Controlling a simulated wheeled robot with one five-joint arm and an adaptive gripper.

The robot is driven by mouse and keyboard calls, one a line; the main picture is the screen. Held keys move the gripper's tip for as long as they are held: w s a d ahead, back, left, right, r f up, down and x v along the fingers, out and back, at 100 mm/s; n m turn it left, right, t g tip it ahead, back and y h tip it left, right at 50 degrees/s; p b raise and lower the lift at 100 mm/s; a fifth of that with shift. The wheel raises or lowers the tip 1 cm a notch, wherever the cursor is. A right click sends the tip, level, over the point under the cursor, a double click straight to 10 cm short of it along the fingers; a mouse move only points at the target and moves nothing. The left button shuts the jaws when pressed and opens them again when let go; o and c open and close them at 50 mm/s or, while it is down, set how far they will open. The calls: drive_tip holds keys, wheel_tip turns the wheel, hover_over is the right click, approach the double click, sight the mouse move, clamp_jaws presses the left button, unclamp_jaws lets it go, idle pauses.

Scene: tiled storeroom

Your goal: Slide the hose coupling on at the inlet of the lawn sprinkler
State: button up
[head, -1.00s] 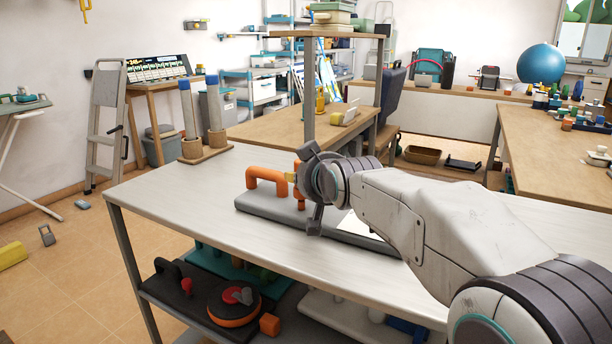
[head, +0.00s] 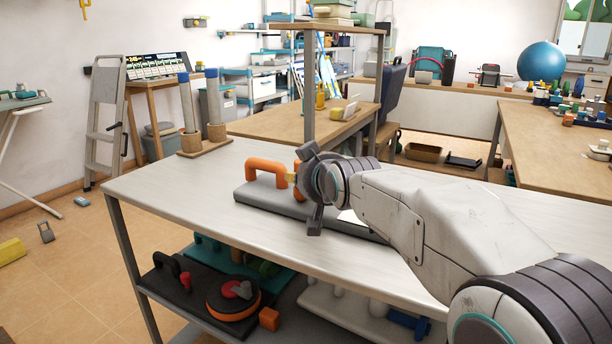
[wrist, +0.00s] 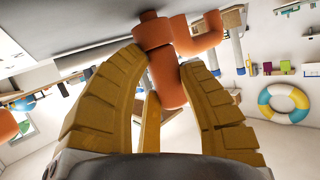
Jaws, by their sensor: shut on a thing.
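The lawn sprinkler appears to be the grey slab (head: 262,205) with an orange arched pipe (head: 266,165) on the workbench. My gripper (head: 291,178) is over the slab, right of the arch. In the wrist view my yellow fingers (wrist: 165,58) are shut on an orange cylinder (wrist: 169,90), which looks like the hose coupling. Its far end meets or overlaps orange pipe parts (wrist: 154,32) with an elbow beside them (wrist: 203,40). I cannot tell whether it is around the inlet or only against it. My gripper's body hides most of this in the head view.
A bench post (head: 308,95) rises just behind my gripper. Two blue-topped cylinders (head: 214,100) stand on a wooden base at the bench's far left. The bench's left top (head: 165,185) is clear. The shelf below holds a black-and-orange disc tool (head: 232,298) and other items.

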drive_tip(key=shift+f+b, duration=0.4)
drive_tip(key=shift+f, duration=0.15)
drive_tip(key=o, duration=1.1)
drive_tip(key=shift+c, duration=0.2)
drive_tip(key=shift+s, duration=0.1)
drive_tip(key=v, duration=1.1)
drive_tip(key=shift+s, duration=0.4)
drive_tip(key=shift+d+r, duration=0.1)
drive_tip(key=shift+r, duration=0.1)
drive_tip(key=s+d+r+g+h+p, duration=0.1)
drive_tip(key=s+d+r+g+p, duration=0.2)
drive_tip(key=p, duration=1)
drive_tip(key=s+d+r+m+g+h+p, duration=0.1)
drive_tip(key=s+d+r+g+p, duration=0.2)
drive_tip(key=s+r+p, duration=0.4)
drive_tip(key=s+d+r+g+p, duration=0.3)
drive_tip(key=s+r+g+p, duration=0.1)
drive_tip(key=s+p, duration=1.2)
drive_tip(key=r+p, duration=0.1)
drive_tip(key=p, duration=0.4)
drive_tip(key=shift+d+r+m+h, duration=0.2)
drive_tip(key=shift+r+m+h, duration=0.1)
drive_tip(key=shift+r+h, duration=0.1)
